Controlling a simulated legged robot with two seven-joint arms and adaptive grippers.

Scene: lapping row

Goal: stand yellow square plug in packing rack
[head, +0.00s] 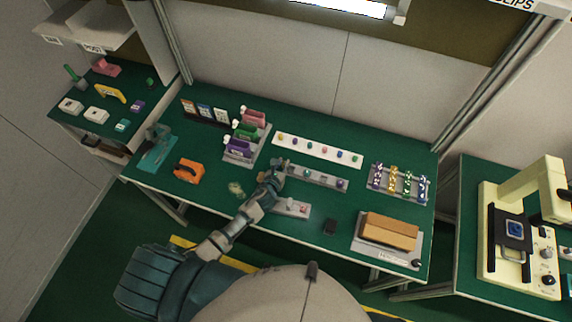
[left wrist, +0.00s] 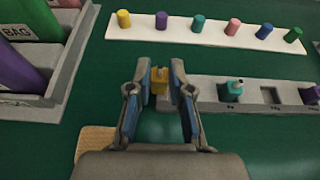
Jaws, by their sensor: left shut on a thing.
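A small yellow plug (left wrist: 159,80) stands between the fingers of my left gripper (left wrist: 160,86), which is shut on it in the left wrist view. In the head view the left gripper (head: 279,168) is at the left end of a long grey rack (head: 318,178), and the plug is hard to make out there. The rack also shows in the left wrist view (left wrist: 250,97), with a teal plug (left wrist: 232,91), an empty square slot and a purple plug (left wrist: 312,95). Whether the yellow plug's foot is in a slot is hidden by the fingers. My right gripper is not in view.
A white strip (head: 318,151) with several coloured round pegs lies behind the rack. A grey stepped holder (head: 243,150) with coloured bins stands left. A grey block (head: 293,208) lies in front, and an orange tool (head: 188,170) lies left. Brown blocks (head: 389,231) sit right.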

